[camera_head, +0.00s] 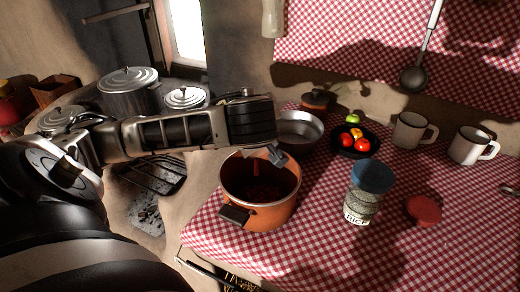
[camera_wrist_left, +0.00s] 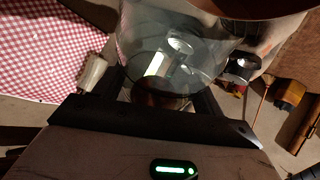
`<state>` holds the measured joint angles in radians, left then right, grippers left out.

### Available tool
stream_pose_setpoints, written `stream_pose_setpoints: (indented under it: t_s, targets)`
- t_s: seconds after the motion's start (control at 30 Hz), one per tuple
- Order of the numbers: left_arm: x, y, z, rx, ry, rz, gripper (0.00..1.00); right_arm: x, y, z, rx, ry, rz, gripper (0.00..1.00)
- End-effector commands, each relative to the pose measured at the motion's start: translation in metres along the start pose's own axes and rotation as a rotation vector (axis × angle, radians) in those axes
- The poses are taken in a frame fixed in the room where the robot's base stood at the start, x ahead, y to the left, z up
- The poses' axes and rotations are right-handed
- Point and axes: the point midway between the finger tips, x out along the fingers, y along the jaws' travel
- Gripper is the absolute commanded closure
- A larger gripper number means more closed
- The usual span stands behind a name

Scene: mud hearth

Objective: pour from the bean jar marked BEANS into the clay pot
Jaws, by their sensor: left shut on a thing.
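The orange clay pot (camera_head: 285,214) stands upright on the checked cloth, with dark reddish stuff inside. My left gripper (camera_head: 276,156) is over the pot's back rim in the head view. In the left wrist view it is shut on a clear glass jar (camera_wrist_left: 150,45), which fills the space between the fingers. The jar looks mostly empty, with something dark at its near end. Its label does not show. In the head view the gripper and arm hide most or all of the jar. My right gripper is in neither view.
A jar marked RICE (camera_head: 361,205) with a blue lid stands right of the pot. A loose red lid (camera_head: 423,211) lies beside it. A metal bowl (camera_head: 306,125), a dark plate of fruit (camera_head: 344,149) and two mugs (camera_head: 409,130) stand behind. Metal pots (camera_head: 130,92) are left.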

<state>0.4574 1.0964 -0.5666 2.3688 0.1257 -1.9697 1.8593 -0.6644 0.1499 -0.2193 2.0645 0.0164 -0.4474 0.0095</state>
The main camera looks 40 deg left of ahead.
Motion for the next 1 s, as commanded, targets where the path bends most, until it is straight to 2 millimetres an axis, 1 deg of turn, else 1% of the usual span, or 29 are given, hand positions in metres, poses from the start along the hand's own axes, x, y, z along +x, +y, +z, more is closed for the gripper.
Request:
stream_pose_setpoints:
  t_s: [0.3, 0.47, 0.5, 0.57, 0.73, 0.77, 1.0]
  targets:
    - [-0.003, 0.001, 0.000, 0.013, 0.033, 0.004, 0.63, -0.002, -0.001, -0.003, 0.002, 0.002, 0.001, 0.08]
    - [-0.002, 0.001, 0.001, 0.011, 0.033, 0.003, 0.63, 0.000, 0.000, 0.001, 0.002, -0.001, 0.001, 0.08]
    - [0.002, -0.001, 0.001, -0.001, 0.007, -0.001, 0.63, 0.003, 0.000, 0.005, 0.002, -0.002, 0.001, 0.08]
    - [0.006, -0.003, -0.005, -0.025, -0.056, -0.014, 0.63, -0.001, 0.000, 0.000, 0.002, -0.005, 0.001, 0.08]
    - [0.026, -0.012, -0.002, -0.102, -0.245, -0.043, 0.63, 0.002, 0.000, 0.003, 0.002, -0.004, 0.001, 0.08]
    - [0.028, -0.012, -0.001, -0.110, -0.267, -0.044, 0.63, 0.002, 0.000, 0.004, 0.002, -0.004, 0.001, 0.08]
    - [0.029, -0.012, 0.000, -0.125, -0.307, -0.046, 0.63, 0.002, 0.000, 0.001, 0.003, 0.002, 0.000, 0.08]
